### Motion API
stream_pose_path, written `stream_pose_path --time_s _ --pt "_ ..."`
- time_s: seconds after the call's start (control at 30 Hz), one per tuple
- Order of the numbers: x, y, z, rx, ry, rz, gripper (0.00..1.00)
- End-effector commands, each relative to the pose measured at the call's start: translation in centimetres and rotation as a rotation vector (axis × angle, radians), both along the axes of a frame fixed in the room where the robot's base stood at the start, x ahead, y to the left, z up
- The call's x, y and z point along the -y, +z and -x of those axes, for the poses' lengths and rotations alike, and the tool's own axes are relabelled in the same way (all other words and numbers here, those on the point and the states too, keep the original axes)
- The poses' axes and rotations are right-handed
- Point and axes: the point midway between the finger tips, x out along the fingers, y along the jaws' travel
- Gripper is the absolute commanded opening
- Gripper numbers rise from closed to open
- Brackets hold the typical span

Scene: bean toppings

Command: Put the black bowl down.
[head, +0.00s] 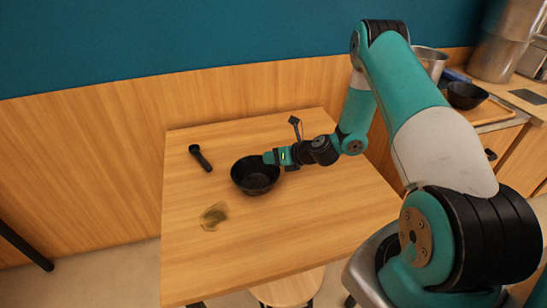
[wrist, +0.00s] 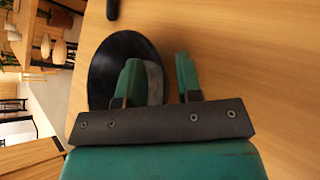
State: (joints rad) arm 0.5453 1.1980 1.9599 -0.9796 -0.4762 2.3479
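The black bowl (head: 254,178) is upright near the middle of the wooden table (head: 325,225) and appears to rest on it. My gripper (head: 268,158) is at the bowl's right rim. In the wrist view the bowl (wrist: 104,65) shows beyond my fingers. There my gripper (wrist: 157,65) is open, one finger over the bowl's inside and the other outside its rim. Bare wood shows between the rim and the outer finger. The bowl's underside is hidden.
A black spoon-like utensil (head: 200,158) lies left of the bowl. A small clear dish with something greenish (head: 214,215) is in front of it. A counter at the right holds another black bowl (head: 466,96) and metal pots (head: 505,40). The table's right half is mostly clear.

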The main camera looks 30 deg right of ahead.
Motion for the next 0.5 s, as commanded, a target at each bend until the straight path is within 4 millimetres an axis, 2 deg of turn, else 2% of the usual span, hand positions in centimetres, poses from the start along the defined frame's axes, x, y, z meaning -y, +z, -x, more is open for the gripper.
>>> stream_pose_path --time_s 0.17,0.5 --pt "0.9 1.1 1.4 -0.002 -0.004 0.0 0.33" --pt "3.7 4.8 7.0 0.0 -0.005 0.0 0.33"
